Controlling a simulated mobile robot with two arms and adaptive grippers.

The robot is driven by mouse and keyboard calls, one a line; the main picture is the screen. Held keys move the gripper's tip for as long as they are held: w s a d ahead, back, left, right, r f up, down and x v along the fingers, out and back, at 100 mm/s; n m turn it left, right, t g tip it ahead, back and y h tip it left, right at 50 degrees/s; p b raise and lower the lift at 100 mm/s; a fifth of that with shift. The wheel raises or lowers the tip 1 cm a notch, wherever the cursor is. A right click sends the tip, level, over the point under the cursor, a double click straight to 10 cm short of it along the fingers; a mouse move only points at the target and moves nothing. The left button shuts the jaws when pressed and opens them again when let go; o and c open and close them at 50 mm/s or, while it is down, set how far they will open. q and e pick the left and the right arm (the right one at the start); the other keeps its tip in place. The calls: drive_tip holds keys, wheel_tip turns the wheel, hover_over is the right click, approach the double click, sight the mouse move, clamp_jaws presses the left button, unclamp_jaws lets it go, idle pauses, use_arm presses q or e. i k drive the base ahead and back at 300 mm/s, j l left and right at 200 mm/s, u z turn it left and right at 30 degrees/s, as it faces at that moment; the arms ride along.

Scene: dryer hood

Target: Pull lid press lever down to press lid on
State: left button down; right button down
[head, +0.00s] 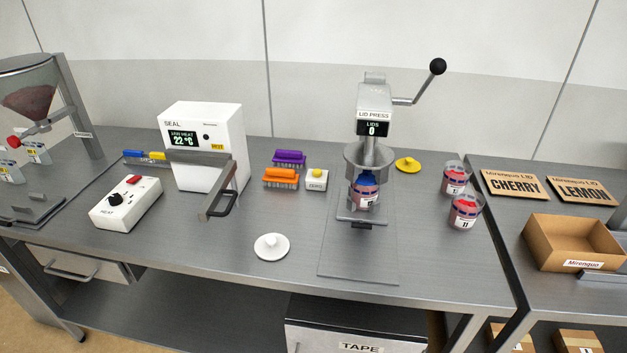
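The lid press (374,125) stands at the middle right of the steel table. Its lever (418,92) slants up to the right and ends in a black ball knob (437,66). The press display reads LIDS 0. A clear jar with red contents and a label (364,191) stands in the press under its round metal part (368,158), which hides the jar's top. I cannot tell whether a lid sits on it. No gripper can be made out in the head view.
Two filled jars (465,211) stand right of the press, with a yellow lid (407,165) behind. A white lid (271,246) lies in front. The white sealer (205,147), heat box (126,202) and brushes (281,178) are left. A cardboard box (574,243) is at right.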

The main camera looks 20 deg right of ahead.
sight(438, 65)
drive_tip(key=z, duration=1.3)
drive_tip(key=i+l, duration=0.1)
drive_tip(key=l, duration=0.15)
drive_tip(key=l+u, duration=0.1)
drive_tip(key=l, duration=0.15)
drive_tip(key=i, duration=0.05)
